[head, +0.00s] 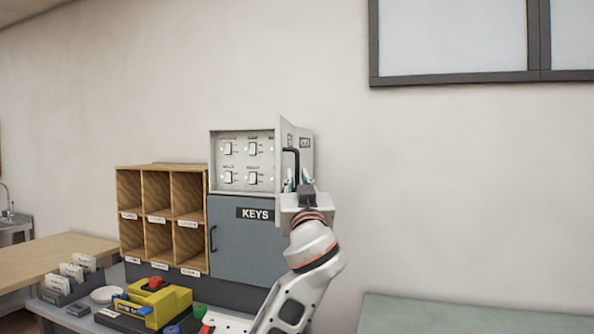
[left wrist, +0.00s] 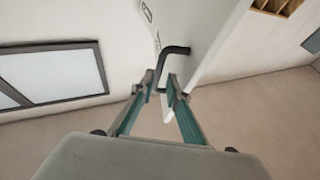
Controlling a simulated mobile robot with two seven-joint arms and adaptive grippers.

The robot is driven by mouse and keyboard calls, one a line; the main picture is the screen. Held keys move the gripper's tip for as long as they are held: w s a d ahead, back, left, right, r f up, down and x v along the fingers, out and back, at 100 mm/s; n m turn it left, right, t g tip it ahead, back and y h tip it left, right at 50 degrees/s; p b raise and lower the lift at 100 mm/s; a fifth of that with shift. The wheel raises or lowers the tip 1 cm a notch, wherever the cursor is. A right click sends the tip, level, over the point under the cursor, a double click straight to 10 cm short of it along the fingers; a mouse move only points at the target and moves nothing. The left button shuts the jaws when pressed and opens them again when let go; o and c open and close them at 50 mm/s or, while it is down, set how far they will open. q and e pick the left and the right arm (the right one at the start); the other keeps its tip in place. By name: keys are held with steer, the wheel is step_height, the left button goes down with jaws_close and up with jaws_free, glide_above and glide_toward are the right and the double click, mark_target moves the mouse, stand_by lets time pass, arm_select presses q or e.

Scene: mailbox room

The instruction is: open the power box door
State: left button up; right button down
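The power box (head: 244,161) is a pale grey wall box with several switches and small green lights inside. Its door (head: 305,148) stands swung out to the right, so the inside shows. A black bar handle (head: 296,152) is on the door; it also shows in the left wrist view (left wrist: 178,50). My left gripper (head: 297,178) is at the handle's lower end. In the left wrist view its teal fingers (left wrist: 161,80) stand apart on either side of the lower handle end and door corner. Whether they touch the handle is unclear. My right gripper is out of view.
Below the box is a grey keys cabinet (head: 240,251). Wooden pigeonholes (head: 145,190) stand to its left. A table with a yellow device (head: 160,300) is at lower left. A greenish surface (head: 450,318) lies at lower right.

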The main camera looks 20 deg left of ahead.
mark_target(297, 171)
arm_select(q)
steer(key=x, duration=0.4)
steer(key=shift+p, duration=0.35)
steer(key=shift+w+a, duration=0.1)
steer(key=shift+w, duration=0.1)
steer(key=shift+c, duration=0.3)
jaws_close()
